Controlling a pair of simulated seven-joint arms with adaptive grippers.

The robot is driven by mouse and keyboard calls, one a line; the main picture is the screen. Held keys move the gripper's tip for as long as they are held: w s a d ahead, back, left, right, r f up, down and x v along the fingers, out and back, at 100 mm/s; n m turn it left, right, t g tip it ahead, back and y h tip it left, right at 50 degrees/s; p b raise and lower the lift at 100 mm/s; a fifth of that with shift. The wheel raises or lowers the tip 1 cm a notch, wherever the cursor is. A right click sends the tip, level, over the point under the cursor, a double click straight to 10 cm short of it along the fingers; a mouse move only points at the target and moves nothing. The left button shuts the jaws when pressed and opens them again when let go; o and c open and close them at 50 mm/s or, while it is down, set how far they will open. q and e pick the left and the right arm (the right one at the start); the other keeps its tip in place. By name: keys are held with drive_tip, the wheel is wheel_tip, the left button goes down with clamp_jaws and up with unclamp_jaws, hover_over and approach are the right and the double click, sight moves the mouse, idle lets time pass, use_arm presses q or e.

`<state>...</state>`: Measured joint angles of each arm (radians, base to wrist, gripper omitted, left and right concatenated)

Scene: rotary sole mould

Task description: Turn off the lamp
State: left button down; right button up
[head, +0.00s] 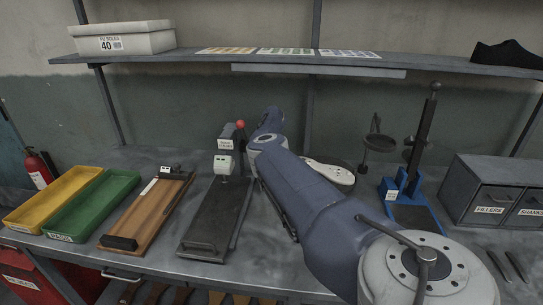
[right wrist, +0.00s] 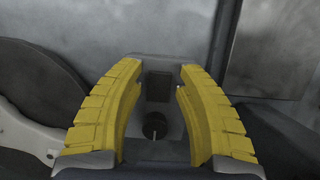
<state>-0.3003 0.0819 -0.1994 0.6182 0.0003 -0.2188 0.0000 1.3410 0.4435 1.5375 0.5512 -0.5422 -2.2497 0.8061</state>
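A long grey strip (head: 318,70) hangs under the shelf's front edge and may be the lamp; I cannot tell whether it is lit. In the right wrist view, a grey plate or box carries a dark rectangular block (right wrist: 158,87) and a round black knob (right wrist: 155,125) with a pale mark. I cannot tell whether either is the lamp's switch. My right gripper (right wrist: 159,68) has its yellow fingers spread, one on each side of the block and knob, with no visible grip on them. In the head view my right arm hides this gripper. My left gripper is not in view.
The bench holds yellow (head: 52,199) and green trays (head: 92,205), a wooden board (head: 147,210), a dark press plate (head: 215,215), a blue-based stand (head: 410,215) and a drawer unit (head: 490,190). A white bin (head: 122,38) sits on the shelf (head: 210,60). My right arm crosses the bench's middle.

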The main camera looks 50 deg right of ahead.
drive_tip(key=shift+v, duration=3.65)
